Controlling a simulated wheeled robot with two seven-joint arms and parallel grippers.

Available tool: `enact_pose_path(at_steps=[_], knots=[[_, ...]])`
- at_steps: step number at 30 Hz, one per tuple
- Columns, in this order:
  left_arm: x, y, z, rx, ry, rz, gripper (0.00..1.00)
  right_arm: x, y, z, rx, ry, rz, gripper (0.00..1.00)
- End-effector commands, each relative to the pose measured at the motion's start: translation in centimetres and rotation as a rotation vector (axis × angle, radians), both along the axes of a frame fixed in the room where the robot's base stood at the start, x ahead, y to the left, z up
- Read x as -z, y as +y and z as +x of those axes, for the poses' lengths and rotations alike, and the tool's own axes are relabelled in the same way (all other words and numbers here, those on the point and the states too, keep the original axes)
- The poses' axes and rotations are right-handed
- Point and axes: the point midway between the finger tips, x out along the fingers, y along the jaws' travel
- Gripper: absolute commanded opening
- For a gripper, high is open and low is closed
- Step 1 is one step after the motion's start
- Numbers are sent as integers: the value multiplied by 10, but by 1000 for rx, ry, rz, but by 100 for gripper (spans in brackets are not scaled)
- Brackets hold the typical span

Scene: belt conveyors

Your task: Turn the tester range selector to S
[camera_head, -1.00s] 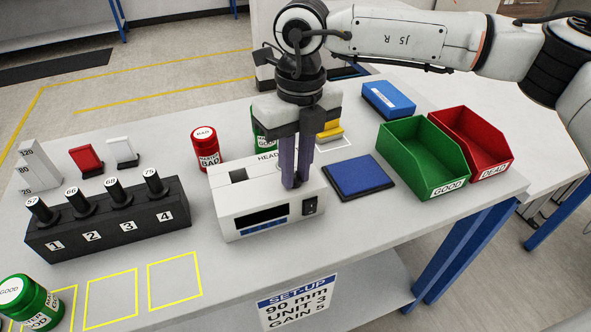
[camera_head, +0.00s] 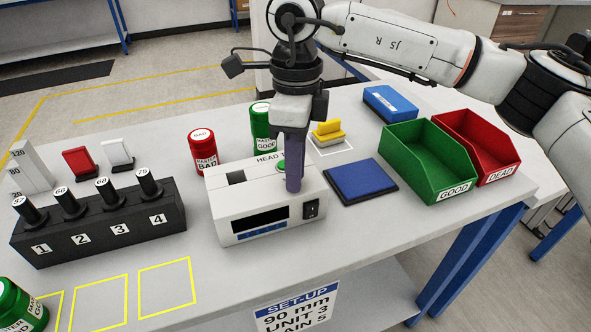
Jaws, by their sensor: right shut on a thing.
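The white tester (camera_head: 235,217) sits on the table in the middle of the view, with a dark display and a black switch (camera_head: 311,208) on its front. My right gripper (camera_head: 293,186) points straight down onto the right part of the tester's top. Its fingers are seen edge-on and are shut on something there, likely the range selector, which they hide. The selector's marks, including S, cannot be read. A green round part shows just left of the fingers. My left gripper is not in view.
A black block (camera_head: 100,235) with numbered units stands left. Red (camera_head: 203,152) and green (camera_head: 263,130) jars stand behind the tester. A blue pad (camera_head: 361,182), green bin (camera_head: 428,160) and red bin (camera_head: 478,146) are to the right. A set-up sign (camera_head: 297,307) hangs in front.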

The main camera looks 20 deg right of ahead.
Motion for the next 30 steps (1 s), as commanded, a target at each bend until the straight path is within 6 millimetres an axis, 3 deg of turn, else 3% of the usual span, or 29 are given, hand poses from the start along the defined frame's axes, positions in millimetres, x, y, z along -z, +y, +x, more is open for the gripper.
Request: enact_pose_path(at_steps=[22,23,26,30], knots=[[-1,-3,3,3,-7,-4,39,-2,1,1,-94,-5,2,0],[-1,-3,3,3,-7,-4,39,-2,1,1,-94,-5,2,18],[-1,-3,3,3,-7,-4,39,-2,0,1,-94,-3,2,35],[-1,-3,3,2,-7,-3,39,-1,0,1,-93,-2,2,35]])
